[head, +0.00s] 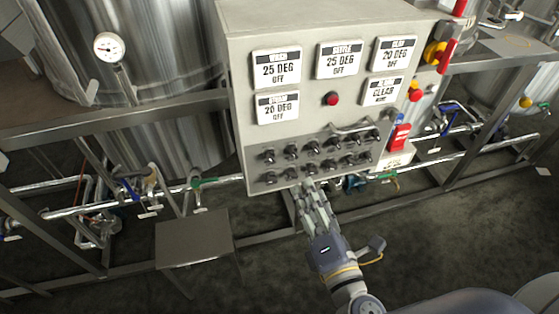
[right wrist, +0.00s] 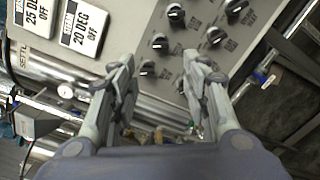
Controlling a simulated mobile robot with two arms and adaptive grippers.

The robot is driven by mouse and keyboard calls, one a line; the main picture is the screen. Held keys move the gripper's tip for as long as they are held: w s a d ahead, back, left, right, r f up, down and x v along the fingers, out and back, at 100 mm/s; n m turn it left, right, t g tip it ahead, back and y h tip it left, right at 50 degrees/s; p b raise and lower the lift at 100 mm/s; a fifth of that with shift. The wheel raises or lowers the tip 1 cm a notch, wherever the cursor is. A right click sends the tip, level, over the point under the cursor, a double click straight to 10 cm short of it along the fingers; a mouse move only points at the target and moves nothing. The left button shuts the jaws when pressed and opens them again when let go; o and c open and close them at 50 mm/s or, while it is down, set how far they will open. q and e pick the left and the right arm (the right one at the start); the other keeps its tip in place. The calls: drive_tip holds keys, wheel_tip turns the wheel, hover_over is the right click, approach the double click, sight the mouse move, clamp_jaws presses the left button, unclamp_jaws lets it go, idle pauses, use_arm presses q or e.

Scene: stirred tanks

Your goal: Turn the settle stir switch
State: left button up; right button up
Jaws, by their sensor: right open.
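A grey control box (head: 235,100) carries two rows of small black switches (head: 312,148) on its lower panel. Their labels are too small to read, so I cannot tell which one is the settle stir switch. A white display reading SETTLE, 25 DEG, OFF (head: 340,58) sits at the top middle of the box. My right gripper (head: 312,188) is open and empty just below the lower row. In the right wrist view its spread fingers (right wrist: 160,65) point at the panel, with a black switch (right wrist: 147,67) showing between the fingertips. My left gripper is out of view.
A metal handle (head: 352,128) sticks out above the switches at the right. A red button (head: 331,98) and a red-yellow rotary switch (head: 435,52) are on the box. A steel tank (head: 150,40) stands behind, with pipes (head: 120,205) below. A small metal table (head: 193,238) stands at lower left.

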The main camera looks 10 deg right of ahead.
sight(295, 157)
drive_tip(key=w+p, duration=0.4)
drive_tip(key=w, duration=0.5)
drive_tip(key=shift+w+r+p, duration=0.1)
drive_tip(key=shift+r+p, duration=0.1)
drive_tip(key=shift+p, duration=0.15)
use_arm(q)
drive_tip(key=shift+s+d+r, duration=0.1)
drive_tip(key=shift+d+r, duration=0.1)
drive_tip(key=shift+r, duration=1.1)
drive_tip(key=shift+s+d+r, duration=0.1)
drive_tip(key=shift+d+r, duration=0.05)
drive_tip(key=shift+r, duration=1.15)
use_arm(e)
drive_tip(key=shift+w+f, duration=0.15)
drive_tip(key=shift+w, duration=0.6)
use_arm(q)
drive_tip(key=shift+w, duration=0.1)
use_arm(e)
clamp_jaws()
